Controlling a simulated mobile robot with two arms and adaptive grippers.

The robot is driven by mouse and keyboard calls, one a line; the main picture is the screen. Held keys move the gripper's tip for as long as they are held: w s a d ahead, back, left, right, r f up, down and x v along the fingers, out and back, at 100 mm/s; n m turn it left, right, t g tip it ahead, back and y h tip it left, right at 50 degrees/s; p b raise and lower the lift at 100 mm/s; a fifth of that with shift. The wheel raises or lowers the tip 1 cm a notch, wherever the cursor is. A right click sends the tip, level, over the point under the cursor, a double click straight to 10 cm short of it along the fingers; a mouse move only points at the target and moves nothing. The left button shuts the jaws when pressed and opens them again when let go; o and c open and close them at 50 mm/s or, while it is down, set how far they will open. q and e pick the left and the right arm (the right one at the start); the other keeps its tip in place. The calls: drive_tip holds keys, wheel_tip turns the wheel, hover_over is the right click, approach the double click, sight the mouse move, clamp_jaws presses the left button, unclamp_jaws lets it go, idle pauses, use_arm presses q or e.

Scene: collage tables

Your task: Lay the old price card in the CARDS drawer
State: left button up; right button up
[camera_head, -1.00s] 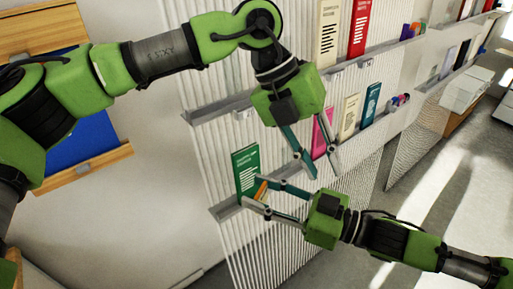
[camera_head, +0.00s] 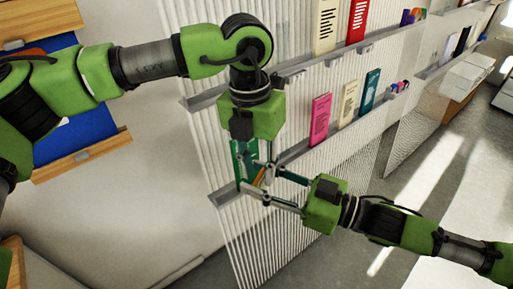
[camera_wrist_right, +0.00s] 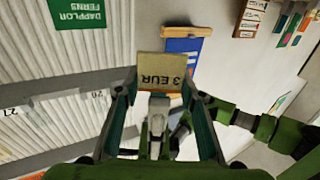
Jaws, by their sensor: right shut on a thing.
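The old price card (camera_wrist_right: 160,67), a tan card reading "3 EUR", is held between the fingertips of my right gripper (camera_wrist_right: 160,90). In the head view my right gripper (camera_head: 268,190) comes in from the right near the lower shelf, and only an orange-tan edge of the card (camera_head: 259,177) shows. My left gripper (camera_head: 256,178) points down from above, its fingers apart and overlapping the right fingers and the card in the picture. I cannot tell whether it touches the card. No drawer with a readable CARDS label is in view.
A green booklet (camera_head: 239,160) stands on the lower shelf (camera_head: 228,194) behind the grippers. Pink (camera_head: 320,118), cream and teal booklets stand further right. A blue panel with a wooden edge (camera_head: 85,155) lies at the left. Open floor shows at the right.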

sight(259, 176)
use_arm(q)
drive_tip(key=shift+s+d+f, duration=0.1)
drive_tip(key=shift+d+f, duration=0.05)
drive_tip(key=shift+f, duration=1.55)
clamp_jaws()
use_arm(e)
drive_tip(key=o, duration=0.8)
